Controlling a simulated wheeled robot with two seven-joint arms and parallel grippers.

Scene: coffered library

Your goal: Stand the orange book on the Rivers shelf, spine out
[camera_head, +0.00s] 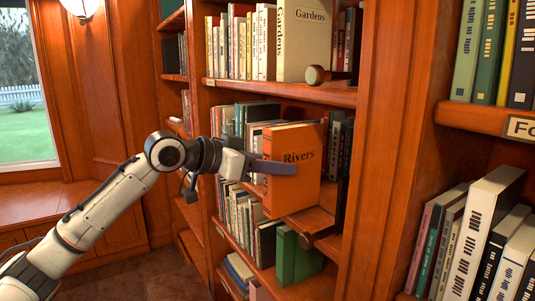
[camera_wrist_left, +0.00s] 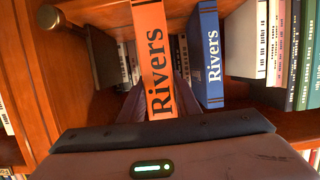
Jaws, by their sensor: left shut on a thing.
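The orange book (camera_head: 292,165) is upright at the front of the middle shelf (camera_head: 318,222), with "Rivers" on the face toward the head camera. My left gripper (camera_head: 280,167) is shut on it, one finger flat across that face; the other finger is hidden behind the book. In the left wrist view the orange book's (camera_wrist_left: 153,45) lettered spine faces out toward my gripper. A blue book (camera_wrist_left: 208,55), also lettered "Rivers", stands just right of it there. I cannot tell whether the orange book's bottom touches the shelf board. My right gripper is not in view.
A wood upright (camera_head: 400,130) bounds the right side. Green books (camera_head: 296,257) stand below.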

